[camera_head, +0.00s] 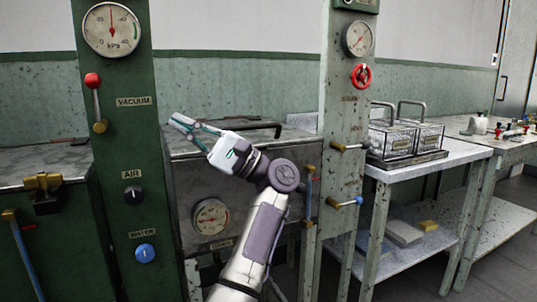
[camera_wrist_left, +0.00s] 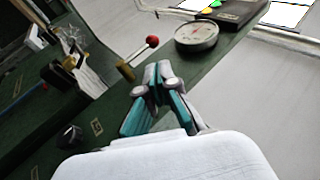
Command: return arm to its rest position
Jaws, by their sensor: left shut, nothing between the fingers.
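My left arm (camera_head: 253,243) rises from the bottom middle of the head view, with a purple-grey cover and a white wrist. My left gripper (camera_head: 180,122) points up and left, just right of the green control panel (camera_head: 122,205). Its teal fingers are shut and hold nothing. In the left wrist view the closed fingertips (camera_wrist_left: 158,70) stand in front of the panel, near the red-knobbed vacuum lever (camera_wrist_left: 152,42) and the round gauge (camera_wrist_left: 197,35). I cannot tell how far the fingers are from the panel. My right gripper is not in view.
The panel's vacuum lever (camera_head: 97,100), air knob (camera_head: 134,193) and blue water knob (camera_head: 145,252) stand left of the arm. A grey post (camera_head: 340,220) with protruding handles and a red valve wheel (camera_head: 361,75) stands to the right. Wire baskets (camera_head: 392,140) stand on a table beyond.

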